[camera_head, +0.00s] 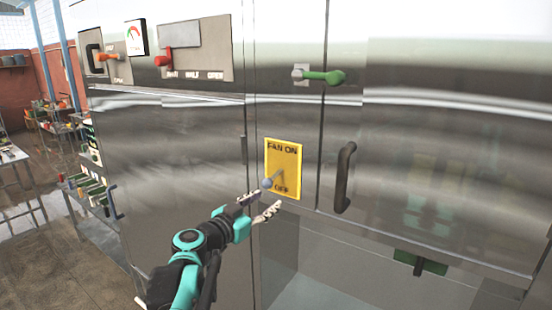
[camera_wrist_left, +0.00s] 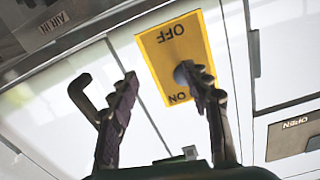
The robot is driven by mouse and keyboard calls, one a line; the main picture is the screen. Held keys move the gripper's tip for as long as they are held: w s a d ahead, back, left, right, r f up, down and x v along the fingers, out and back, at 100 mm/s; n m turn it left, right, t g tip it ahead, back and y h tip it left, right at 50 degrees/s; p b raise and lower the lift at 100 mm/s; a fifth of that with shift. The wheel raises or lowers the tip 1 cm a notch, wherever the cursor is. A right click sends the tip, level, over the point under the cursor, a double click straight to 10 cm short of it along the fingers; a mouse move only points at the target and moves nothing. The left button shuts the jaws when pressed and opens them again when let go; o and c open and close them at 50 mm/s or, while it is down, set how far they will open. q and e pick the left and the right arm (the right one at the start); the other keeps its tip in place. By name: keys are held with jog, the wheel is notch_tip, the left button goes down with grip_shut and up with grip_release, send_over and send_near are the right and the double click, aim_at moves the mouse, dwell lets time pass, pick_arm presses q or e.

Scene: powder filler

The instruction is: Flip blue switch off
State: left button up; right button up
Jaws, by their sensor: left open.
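The switch is a lever with a blue-grey knob (camera_head: 267,183) on a yellow plate (camera_head: 296,160) marked FAN ON at the top and OFF at the bottom. In the head view the knob sits low, beside the word OFF; I cannot tell which setting it is in. My left gripper (camera_head: 260,202) is open and empty just below the knob. In the left wrist view the plate (camera_wrist_left: 160,60) appears upside down. There the knob (camera_wrist_left: 181,74) is partly hidden by the right finger of my gripper (camera_wrist_left: 160,83); contact cannot be told. My right gripper is not in view.
A dark door handle (camera_head: 344,178) stands right of the plate. A green-knobbed lever (camera_head: 325,76) is above it. Red (camera_head: 163,61) and orange (camera_head: 108,57) levers are at the upper left. Shelves (camera_head: 80,180) stand far left. Space below the plate looks open.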

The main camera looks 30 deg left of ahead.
aim_at(271, 178)
pick_arm(q)
jog(key=r, duration=0.1)
jog(key=a+r, duration=0.1)
jog(key=a+r+y, duration=0.1)
jog(key=shift+w+a+t+p, duration=0.25)
jog(key=shift+t+p, duration=0.05)
jog(key=shift+p, duration=0.05)
jog(key=w+p, duration=0.1)
jog(key=w, duration=0.6)
jog(key=shift+w+d+f, duration=0.1)
jog(key=shift+w+d, duration=0.05)
jog(key=shift+w, duration=0.15)
pick_arm(e)
notch_tip(271, 178, up, 3)
jog(key=shift+f, duration=0.1)
pick_arm(q)
grip_shut()
